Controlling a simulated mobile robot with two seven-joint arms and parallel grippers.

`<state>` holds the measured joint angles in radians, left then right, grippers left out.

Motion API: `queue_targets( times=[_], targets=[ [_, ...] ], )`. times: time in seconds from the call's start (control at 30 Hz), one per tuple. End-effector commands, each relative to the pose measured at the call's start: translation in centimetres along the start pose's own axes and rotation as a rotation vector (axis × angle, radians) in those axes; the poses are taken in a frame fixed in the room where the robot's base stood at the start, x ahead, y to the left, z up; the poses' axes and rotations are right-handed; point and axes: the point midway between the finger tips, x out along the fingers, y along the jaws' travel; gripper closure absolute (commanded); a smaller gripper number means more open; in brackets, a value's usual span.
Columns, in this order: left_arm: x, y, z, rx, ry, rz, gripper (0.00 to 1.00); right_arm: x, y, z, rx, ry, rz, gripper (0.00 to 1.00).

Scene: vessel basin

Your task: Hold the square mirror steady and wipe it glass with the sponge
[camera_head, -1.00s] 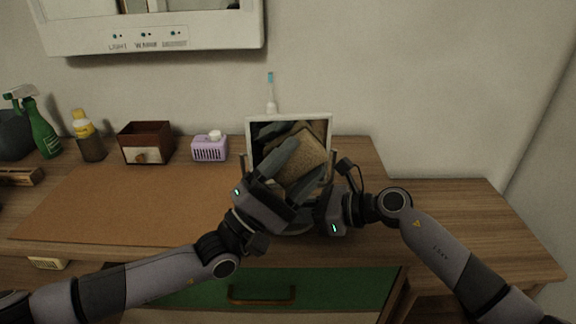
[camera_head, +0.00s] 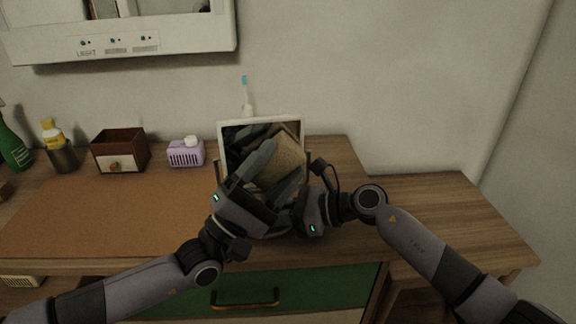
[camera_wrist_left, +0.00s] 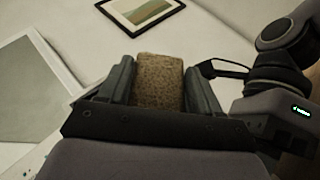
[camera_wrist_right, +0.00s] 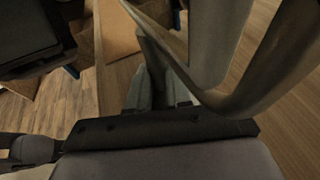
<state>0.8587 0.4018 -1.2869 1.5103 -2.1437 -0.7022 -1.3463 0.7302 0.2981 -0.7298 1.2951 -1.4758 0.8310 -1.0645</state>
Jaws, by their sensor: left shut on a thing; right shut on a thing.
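The square mirror (camera_head: 234,119), with a pale frame, stands tilted back on the wooden counter. My left gripper (camera_head: 268,166) is in front of its glass, shut on a tan, speckled sponge (camera_head: 283,158). The sponge (camera_wrist_left: 160,82) shows clearly between the fingers in the left wrist view. Whether it touches the glass is hard to tell, as reflections blend with it. My right gripper (camera_wrist_right: 160,95) is shut on the mirror at its lower right; a grey curved part of the mirror (camera_wrist_right: 235,75) fills that wrist view. The exact grip is mostly hidden.
A toothbrush (camera_head: 245,95) stands behind the mirror. A purple box (camera_head: 186,153), a brown box (camera_head: 120,152) and bottles (camera_head: 55,145) stand to the left. A brown mat (camera_head: 105,210) lies clear. The counter's right part (camera_head: 440,205) is bare.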

Motion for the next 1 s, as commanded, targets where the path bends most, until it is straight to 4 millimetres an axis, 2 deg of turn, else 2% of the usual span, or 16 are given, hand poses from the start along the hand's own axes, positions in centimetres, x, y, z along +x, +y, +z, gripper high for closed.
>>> queue_targets(
  times=[0.7,1.0],
  targets=[
    [-3.4,3.1,-1.7,0.003,0.003,0.001,0.64,-0.3,-0.4,-0.3,0.005,0.004,-0.010,0.98],
    [-3.4,3.2,-1.9,0.002,0.003,0.002,0.64,-0.3,-0.4,-0.3,0.004,0.004,-0.010,0.98]
  ],
)
